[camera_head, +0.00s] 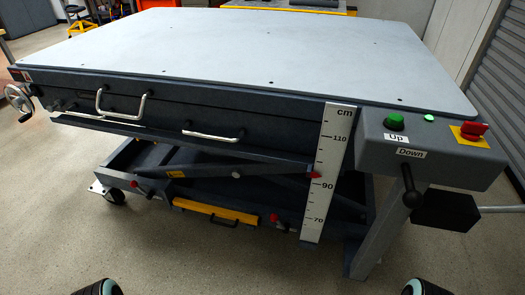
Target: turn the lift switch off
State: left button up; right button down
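The lift switch is a red rotary knob (473,130) on a yellow plate (468,137). It sits on top of the grey control box (430,150) at the table's right front corner. The knob's grip points roughly sideways; I cannot read any position marks. A small green light (429,117) left of it looks lit. Only dark rounded parts of my arms show at the bottom edge, left and right, well below the box. Neither gripper's fingers are in view, and nothing of mine touches the switch.
A black box (446,210) with a grey bar is below. The big lift table (270,45) has a bare top. Floor in front is clear.

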aim_at(471, 130)
jog(key=z, duration=1.45)
jog(key=j, duration=0.25)
jog(key=i+j+u, duration=0.1)
jog(key=i+j, duration=0.05)
jog(key=j, duration=0.1)
